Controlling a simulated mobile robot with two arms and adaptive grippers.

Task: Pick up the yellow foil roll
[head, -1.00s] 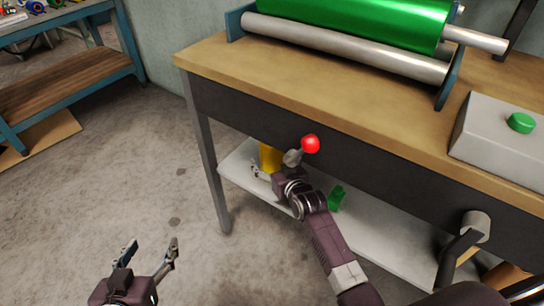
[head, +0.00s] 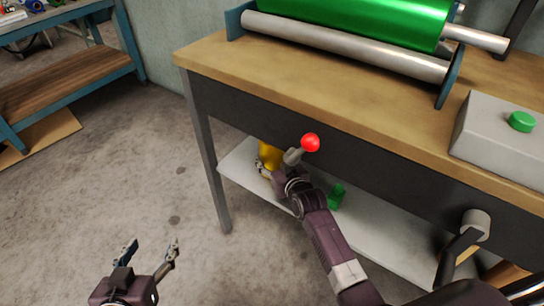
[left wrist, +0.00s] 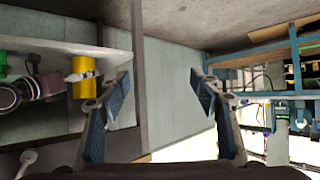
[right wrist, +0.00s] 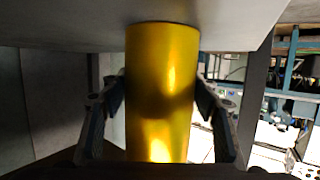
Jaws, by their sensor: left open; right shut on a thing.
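The yellow foil roll (head: 270,153) is at the left end of the low white shelf under the workbench, partly hidden by my right gripper (head: 264,168). In the right wrist view the shiny roll (right wrist: 162,90) fills the space between the two fingers, with one end against a pale surface. My right gripper is shut on it. The roll (left wrist: 84,78) also shows in the left wrist view with the right gripper's fingers across it. My left gripper (head: 150,252) is open and empty over the floor at the lower left, well apart from the roll.
The workbench (head: 215,62) carries a large green foil roll (head: 370,20) and a grey box with a green button (head: 521,121). A red-knobbed lever (head: 310,143) sticks out above my right wrist. A small green object (head: 336,197) lies on the low shelf (head: 380,238).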

